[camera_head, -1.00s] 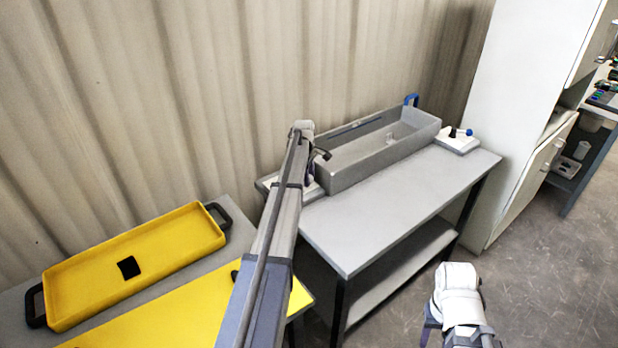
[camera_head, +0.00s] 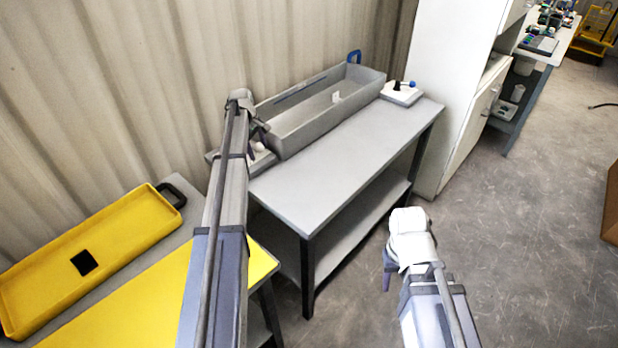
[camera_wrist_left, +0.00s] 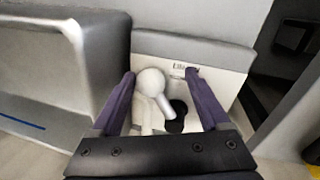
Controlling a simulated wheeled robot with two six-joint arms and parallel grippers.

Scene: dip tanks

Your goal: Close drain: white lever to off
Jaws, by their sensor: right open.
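In the left wrist view, a white lever with a round knob (camera_wrist_left: 152,82) stands on a pale plate (camera_wrist_left: 216,83) beside the tank. My left gripper (camera_wrist_left: 160,73) is open, with its two purple fingers on either side of the knob. I see gaps beside the knob, and I cannot tell whether either finger touches it. The plate's dark lettering is partly hidden and unreadable. In the head view, my left gripper (camera_head: 262,140) is at the near left end of the grey tank (camera_head: 307,128). My right gripper (camera_head: 388,272) is open and empty over the floor.
The tank stands on a grey table (camera_head: 335,165). A second control plate (camera_head: 402,97) with a blue-knobbed lever is at the tank's far end. A yellow tray (camera_head: 110,235) lies at the left. A white cabinet (camera_head: 446,90) stands behind; open floor is at right.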

